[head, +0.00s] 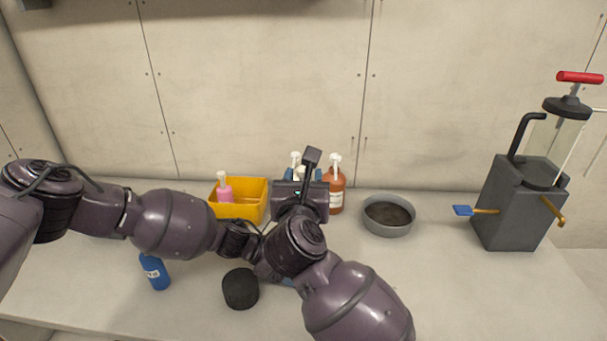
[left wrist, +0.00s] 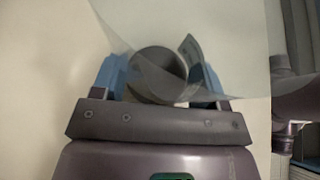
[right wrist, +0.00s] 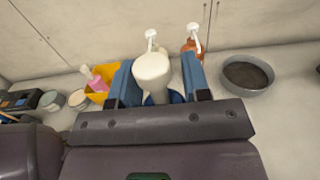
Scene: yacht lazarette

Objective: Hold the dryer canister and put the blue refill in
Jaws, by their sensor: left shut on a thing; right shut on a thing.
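My left gripper (left wrist: 160,78) is shut on a grey round cylinder (left wrist: 157,72), possibly the dryer canister. A pale see-through shape (left wrist: 225,40) covers part of the left wrist view. In the head view this gripper is mostly hidden behind my right arm. My right gripper (right wrist: 158,78) is shut on a pale thing with a rounded white top (right wrist: 152,66); some blue (right wrist: 178,98) shows low between the fingers. In the head view the right gripper (head: 304,176) is over the back middle of the counter. I cannot tell whether it holds the refill. A blue labelled bottle (head: 155,272) stands front left.
A yellow bin (head: 256,206) with a pink bottle (head: 225,192) stands at the back. An orange-brown pump bottle (head: 336,193), a grey round pan (head: 389,228) and a grey pump unit (head: 513,215) are to the right. A black round piece (head: 241,290) lies front middle. The front right is clear.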

